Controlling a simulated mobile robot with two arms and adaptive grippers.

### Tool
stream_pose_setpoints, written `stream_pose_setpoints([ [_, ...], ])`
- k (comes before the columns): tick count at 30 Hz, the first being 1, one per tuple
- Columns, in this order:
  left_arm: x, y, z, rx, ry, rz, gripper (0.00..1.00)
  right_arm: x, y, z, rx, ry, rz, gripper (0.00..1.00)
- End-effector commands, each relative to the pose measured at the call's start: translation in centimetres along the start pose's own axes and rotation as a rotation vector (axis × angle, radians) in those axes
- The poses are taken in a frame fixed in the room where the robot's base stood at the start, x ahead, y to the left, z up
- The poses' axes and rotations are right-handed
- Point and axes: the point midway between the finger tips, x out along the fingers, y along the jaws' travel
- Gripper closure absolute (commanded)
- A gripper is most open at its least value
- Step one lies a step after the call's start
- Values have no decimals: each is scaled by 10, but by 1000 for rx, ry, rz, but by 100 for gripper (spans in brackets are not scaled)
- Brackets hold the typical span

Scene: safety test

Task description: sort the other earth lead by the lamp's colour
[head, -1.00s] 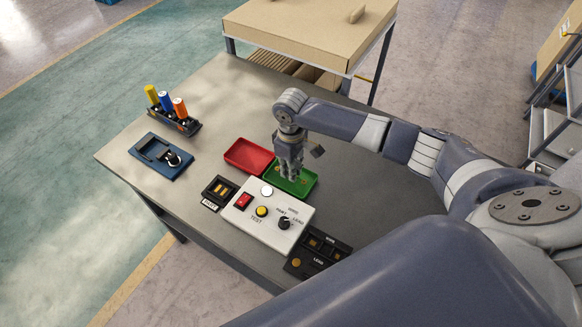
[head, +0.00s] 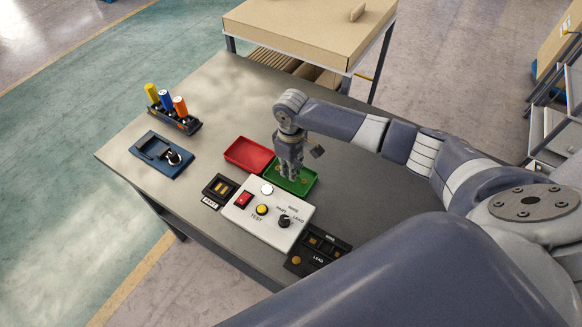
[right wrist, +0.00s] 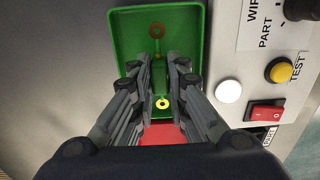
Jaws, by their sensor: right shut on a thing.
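The green tray (head: 309,186) and the red tray (head: 247,154) lie side by side on the table behind the white tester box (head: 287,231). My right gripper (head: 291,178) points down into the green tray. In the right wrist view its fingers (right wrist: 160,77) are closed around the dark green middle of an earth lead. One ring end, copper-coloured (right wrist: 157,31), shows beyond the fingers, and a yellowish ring (right wrist: 162,103) shows on the near side. Whether the lead touches the tray floor I cannot tell. The tester's round lamp (head: 267,190) looks white. My left gripper is out of view.
The tester carries a red switch (head: 243,200), a yellow button (head: 262,210) and a black knob (head: 285,221). Dark holders (head: 219,188) and (head: 318,248) flank it. A blue fixture (head: 161,156) and a rack of coloured cylinders (head: 175,118) stand at the left.

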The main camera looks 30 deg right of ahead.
Motion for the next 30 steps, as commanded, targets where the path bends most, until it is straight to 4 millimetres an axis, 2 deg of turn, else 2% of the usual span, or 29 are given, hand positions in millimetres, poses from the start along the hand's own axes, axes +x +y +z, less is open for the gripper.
stream_pose_setpoints([
  [20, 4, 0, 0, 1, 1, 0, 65, 11, 0, 0, 0, 1, 0, 100],
  [21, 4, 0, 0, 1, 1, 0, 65, 11, 0, 0, 0, 1, 0, 83],
  [24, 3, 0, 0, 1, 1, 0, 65, 10, 0, 0, 0, 1, 0, 62],
  [30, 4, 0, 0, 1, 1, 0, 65, 10, 0, 0, 0, 1, 0, 62],
])
